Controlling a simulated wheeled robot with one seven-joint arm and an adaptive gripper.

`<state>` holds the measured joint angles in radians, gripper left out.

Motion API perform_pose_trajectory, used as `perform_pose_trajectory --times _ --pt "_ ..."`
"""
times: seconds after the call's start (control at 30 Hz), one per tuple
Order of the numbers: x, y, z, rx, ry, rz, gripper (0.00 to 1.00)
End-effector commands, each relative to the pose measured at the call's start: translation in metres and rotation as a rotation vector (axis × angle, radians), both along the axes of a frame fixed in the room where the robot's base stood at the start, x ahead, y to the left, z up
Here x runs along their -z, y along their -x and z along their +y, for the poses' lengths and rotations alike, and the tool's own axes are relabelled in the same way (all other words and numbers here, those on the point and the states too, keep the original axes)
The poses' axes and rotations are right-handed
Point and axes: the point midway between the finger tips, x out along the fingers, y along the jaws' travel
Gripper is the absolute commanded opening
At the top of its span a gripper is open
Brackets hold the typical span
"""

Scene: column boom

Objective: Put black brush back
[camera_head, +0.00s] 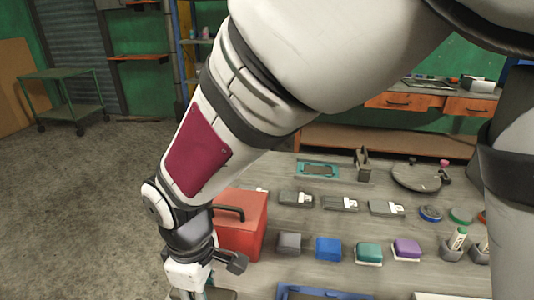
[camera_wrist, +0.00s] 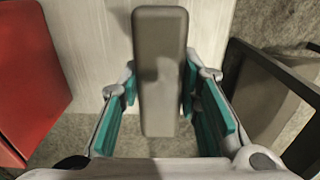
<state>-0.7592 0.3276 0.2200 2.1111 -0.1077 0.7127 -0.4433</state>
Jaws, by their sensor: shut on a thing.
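A dark grey block (camera_head: 289,243) sits at the left end of a row with blue (camera_head: 328,249), teal (camera_head: 369,254) and purple (camera_head: 407,249) blocks on the table.
The red toolbox (camera_head: 240,222) with a black handle stands at the table's left side; its red side also shows in the wrist view (camera_wrist: 30,75). Behind the row lie several dark holders (camera_head: 297,199). A blue-framed tray (camera_head: 322,293) is at the front edge.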

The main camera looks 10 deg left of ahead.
Motion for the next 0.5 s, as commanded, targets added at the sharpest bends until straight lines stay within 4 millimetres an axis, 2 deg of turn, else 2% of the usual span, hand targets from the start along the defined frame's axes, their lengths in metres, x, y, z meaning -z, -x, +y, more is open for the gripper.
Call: perform_pose_trajectory --times 0.17,0.37,0.5 --pt "0.008 -0.002 0.003 0.000 0.003 0.001 0.00" --pt "0.034 -0.002 0.002 -0.001 0.003 0.001 0.00" --pt "0.035 -0.002 0.003 0.000 0.000 -0.001 0.00"
